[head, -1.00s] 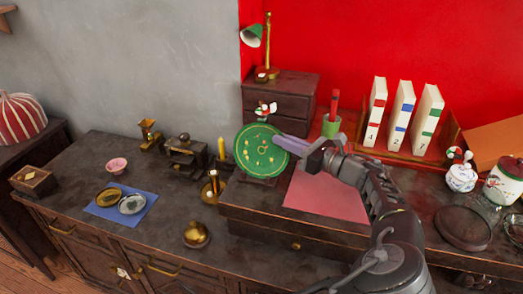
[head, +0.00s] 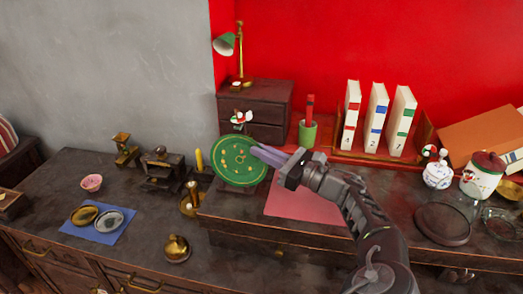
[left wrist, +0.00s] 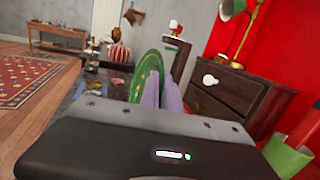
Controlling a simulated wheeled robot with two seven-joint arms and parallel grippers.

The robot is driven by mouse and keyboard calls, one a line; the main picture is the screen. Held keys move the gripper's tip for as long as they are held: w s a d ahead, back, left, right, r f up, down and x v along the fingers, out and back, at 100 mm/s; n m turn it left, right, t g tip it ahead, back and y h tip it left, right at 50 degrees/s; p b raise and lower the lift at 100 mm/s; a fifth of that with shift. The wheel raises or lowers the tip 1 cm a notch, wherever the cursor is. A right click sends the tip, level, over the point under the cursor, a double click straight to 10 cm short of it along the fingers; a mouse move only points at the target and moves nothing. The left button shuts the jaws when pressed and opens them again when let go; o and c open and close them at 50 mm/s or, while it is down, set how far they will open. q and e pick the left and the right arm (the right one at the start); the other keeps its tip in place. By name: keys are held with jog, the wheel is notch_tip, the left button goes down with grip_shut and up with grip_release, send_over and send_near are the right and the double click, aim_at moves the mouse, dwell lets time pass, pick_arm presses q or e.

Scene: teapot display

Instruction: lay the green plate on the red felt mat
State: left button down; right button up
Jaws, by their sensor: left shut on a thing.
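The green plate (head: 240,161) has a gold pattern. It is upright with its face toward the head camera, at the left end of the raised desk top; a dark support shows under it, and I cannot tell whether they touch. My left gripper (head: 259,153) is shut on the plate's right edge. In the left wrist view the plate (left wrist: 146,78) shows nearly edge-on at the fingers (left wrist: 160,92). The red felt mat (head: 300,205) lies flat and bare on the desk top, right of the plate, partly hidden by my left arm. My right gripper is out of view.
A small drawer chest (head: 262,108) with a green lamp (head: 228,44) stands behind the plate. A green pen cup (head: 307,134) and upright books (head: 376,115) stand behind the mat. A brass candlestick (head: 190,200) is just left; jars and glassware stand right.

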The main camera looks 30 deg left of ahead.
pick_arm(q)
notch_tip(320, 180, up, 6)
jog(key=s+d+n, duration=0.1)
jog(key=s+d, duration=0.1)
jog(key=s, duration=0.1)
jog(key=s+d+r+m+h+p, duration=0.1)
jog(key=s+d+m+p, duration=0.1)
jog(key=s+d, duration=1)
jog(key=s, duration=0.4)
jog(key=shift+d+r+m, duration=0.25)
jog(key=shift+d+m, duration=0.1)
jog(key=shift+m, duration=0.05)
jog(key=shift+s, duration=0.1)
